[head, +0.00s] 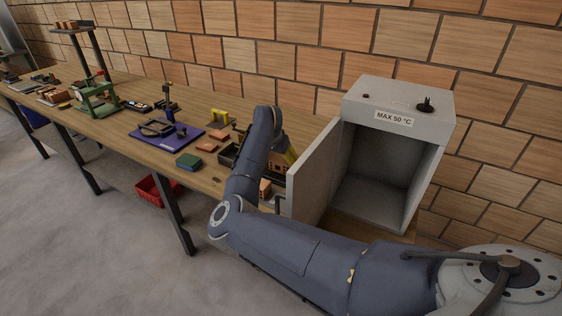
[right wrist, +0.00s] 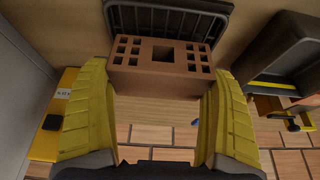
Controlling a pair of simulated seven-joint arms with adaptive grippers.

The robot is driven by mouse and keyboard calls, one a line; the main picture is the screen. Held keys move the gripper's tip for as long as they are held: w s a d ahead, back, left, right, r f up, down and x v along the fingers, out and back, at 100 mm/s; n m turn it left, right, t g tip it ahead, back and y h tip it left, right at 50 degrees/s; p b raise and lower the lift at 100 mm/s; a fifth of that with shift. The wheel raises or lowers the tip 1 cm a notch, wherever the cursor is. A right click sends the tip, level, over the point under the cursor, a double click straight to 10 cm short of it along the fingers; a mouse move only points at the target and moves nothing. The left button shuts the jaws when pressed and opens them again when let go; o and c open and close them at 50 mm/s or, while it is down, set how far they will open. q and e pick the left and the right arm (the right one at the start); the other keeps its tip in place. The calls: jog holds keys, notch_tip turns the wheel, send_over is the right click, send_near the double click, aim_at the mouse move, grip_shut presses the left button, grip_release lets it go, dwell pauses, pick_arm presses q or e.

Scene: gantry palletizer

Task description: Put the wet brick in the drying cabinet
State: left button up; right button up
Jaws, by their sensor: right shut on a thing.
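The brick (right wrist: 160,84) is reddish brown with several small square holes and one larger one. My right gripper (right wrist: 160,72) is shut on it, a yellow finger on each side, in the right wrist view. The drying cabinet (head: 357,104) is a grey box labelled "MAX 50 °C". Its door (head: 313,172) stands open on the left side, and the inside looks empty. My left gripper is not in view.
The wooden bench (head: 130,88) runs to the left. A dark rack (right wrist: 205,7) lies behind the brick in the right wrist view. A red crate (head: 151,190) is below.

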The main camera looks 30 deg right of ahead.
jog(key=shift+f, duration=0.3)
jog(key=o, duration=1.2)
jog(key=shift+f, duration=0.1)
jog(key=shift+o, duration=0.2)
jog(key=v, duration=1.7)
jog(key=shift+a+r, duration=0.25)
